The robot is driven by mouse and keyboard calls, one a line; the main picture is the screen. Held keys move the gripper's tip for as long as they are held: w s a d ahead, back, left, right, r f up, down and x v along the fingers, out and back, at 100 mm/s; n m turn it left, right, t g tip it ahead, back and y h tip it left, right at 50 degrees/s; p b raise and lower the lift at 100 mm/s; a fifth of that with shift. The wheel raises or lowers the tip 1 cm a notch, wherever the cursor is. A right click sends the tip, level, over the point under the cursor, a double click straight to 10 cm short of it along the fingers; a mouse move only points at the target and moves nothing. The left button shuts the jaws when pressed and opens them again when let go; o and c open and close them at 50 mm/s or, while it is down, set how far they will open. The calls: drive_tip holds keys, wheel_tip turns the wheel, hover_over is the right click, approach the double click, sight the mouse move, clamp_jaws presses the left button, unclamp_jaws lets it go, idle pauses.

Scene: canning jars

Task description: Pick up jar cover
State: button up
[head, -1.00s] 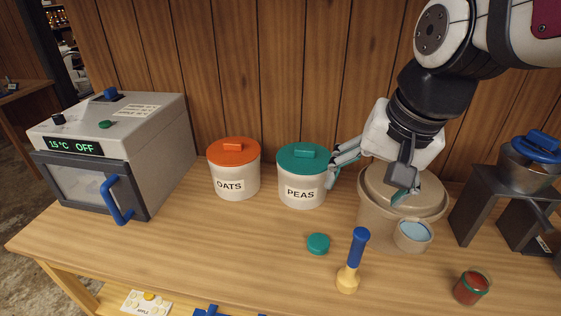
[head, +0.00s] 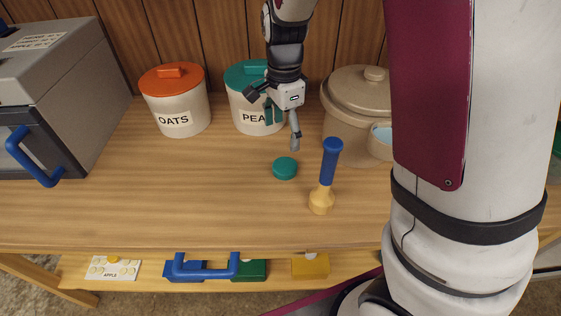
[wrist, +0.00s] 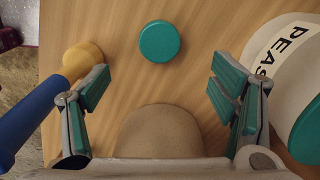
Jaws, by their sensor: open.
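The jar cover is a small round teal lid (head: 285,168) lying flat on the wooden table, in front of the PEAS canister. In the wrist view the teal lid (wrist: 159,41) lies at the top centre, beyond the fingertips and roughly midway between them. My gripper (head: 281,128) is above the table, in front of the PEAS canister and behind the lid.
The PEAS canister (head: 247,117) stands close to one finger. A blue-handled yellow tool (head: 328,178) stands right of the lid. The OATS canister (head: 177,108) is at left, and a beige lidded crock (head: 350,118) at right. Table left of the lid is clear.

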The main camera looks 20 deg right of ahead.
sight(285, 165)
drive_tip(key=f+b, duration=0.1)
drive_tip(key=f, duration=1.1)
drive_tip(key=shift+d+b, duration=0.2)
drive_tip(key=shift+b, duration=0.2)
drive_tip(key=c, duration=1)
